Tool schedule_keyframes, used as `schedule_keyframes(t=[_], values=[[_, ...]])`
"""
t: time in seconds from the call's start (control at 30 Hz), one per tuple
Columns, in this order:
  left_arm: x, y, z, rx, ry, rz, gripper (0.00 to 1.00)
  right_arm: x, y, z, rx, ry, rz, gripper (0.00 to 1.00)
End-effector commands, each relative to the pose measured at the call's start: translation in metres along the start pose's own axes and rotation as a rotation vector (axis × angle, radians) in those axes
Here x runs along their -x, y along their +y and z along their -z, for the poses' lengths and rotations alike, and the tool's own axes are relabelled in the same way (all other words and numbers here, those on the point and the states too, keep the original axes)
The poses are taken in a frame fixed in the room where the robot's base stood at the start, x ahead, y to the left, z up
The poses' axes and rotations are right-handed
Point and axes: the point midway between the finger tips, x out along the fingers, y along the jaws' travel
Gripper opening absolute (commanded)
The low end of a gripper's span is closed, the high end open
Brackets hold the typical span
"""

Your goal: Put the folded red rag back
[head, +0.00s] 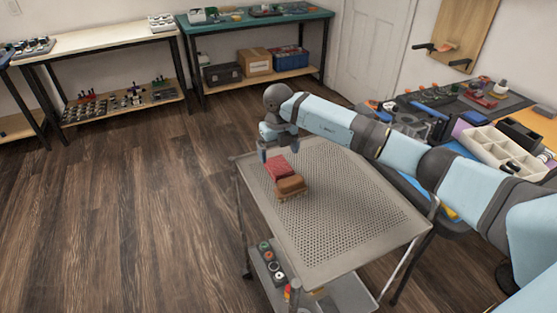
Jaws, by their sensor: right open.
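The folded red rag (280,168) lies on the perforated top of the grey cart (345,225), near its far left corner. A brown block-like object with a lighter underside, perhaps a brush (291,187), lies right beside the rag on its near side. My right gripper (277,151) points down over the far edge of the rag. Its fingers are small here and partly overlap the rag, so I cannot tell if they touch it. The gripper is open. My left gripper is not in view.
My right arm reaches across from the right. A workbench (460,140) at the right holds a white divided tray (497,150) and tools. A green-topped bench (255,22) and a white-topped bench (95,38) stand along the back wall. Most of the cart top is bare.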

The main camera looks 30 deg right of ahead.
Motion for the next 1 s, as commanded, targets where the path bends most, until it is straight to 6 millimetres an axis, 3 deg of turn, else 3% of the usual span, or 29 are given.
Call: schedule_keyframes(t=[0.1,0.33,1.0], values=[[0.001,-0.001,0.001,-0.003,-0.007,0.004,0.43,0.029,0.0,-0.001,0.002,-0.003,0.0,0.94],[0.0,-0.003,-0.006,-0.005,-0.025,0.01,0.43,0.061,0.0,0.0,0.001,-0.001,0.0,0.94],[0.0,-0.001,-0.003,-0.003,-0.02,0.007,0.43,0.068,0.0,0.0,0.001,0.001,0.0,0.94]])
